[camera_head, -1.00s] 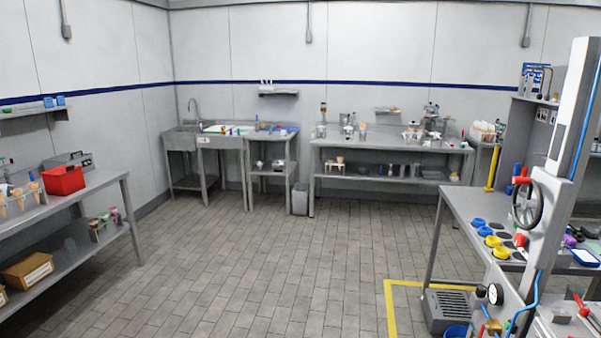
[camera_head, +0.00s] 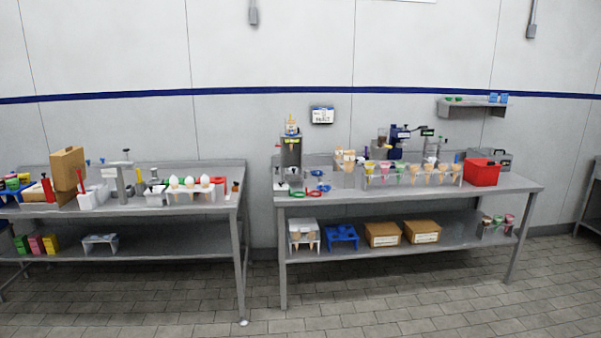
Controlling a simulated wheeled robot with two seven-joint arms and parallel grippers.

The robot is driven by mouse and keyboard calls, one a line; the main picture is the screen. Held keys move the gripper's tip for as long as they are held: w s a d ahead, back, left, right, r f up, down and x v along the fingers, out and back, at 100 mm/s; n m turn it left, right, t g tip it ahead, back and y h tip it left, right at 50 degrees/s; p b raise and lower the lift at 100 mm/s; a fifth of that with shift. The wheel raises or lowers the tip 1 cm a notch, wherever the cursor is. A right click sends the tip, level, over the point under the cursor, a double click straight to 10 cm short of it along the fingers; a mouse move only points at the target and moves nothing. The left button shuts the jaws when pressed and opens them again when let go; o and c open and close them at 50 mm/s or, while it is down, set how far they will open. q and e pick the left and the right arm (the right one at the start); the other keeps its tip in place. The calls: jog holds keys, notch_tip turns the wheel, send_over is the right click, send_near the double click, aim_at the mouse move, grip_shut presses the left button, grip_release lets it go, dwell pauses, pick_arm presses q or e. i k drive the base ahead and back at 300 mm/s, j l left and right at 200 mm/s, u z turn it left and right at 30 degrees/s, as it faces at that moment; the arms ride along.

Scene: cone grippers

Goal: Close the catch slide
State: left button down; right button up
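I cannot pick out a catch slide at this distance. Small machines that could carry one stand on the two benches: a grey upright dispenser (camera_head: 291,157) at the left end of the right bench, a dark blue machine (camera_head: 398,142) at its back, and a grey press-like stand (camera_head: 121,178) on the left bench. Their small parts are too small to make out. Neither of my grippers is in view.
The right bench (camera_head: 515,184) holds cone racks and a red box (camera_head: 482,172); cardboard boxes (camera_head: 382,234) lie on its lower shelf. The left bench (camera_head: 225,207) is crowded too. A narrow gap separates them. The tiled floor (camera_head: 400,315) in front is clear.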

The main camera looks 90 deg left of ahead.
aim_at(294, 175)
jog(key=u, duration=2.85)
jog(key=i+l, duration=0.15)
jog(key=i, duration=0.3)
jog(key=i+l, duration=0.2)
jog(key=i, duration=0.25)
jog(key=i+l+z, duration=0.1)
jog(key=i, duration=0.35)
jog(key=i+l, duration=0.2)
jog(key=i, duration=0.3)
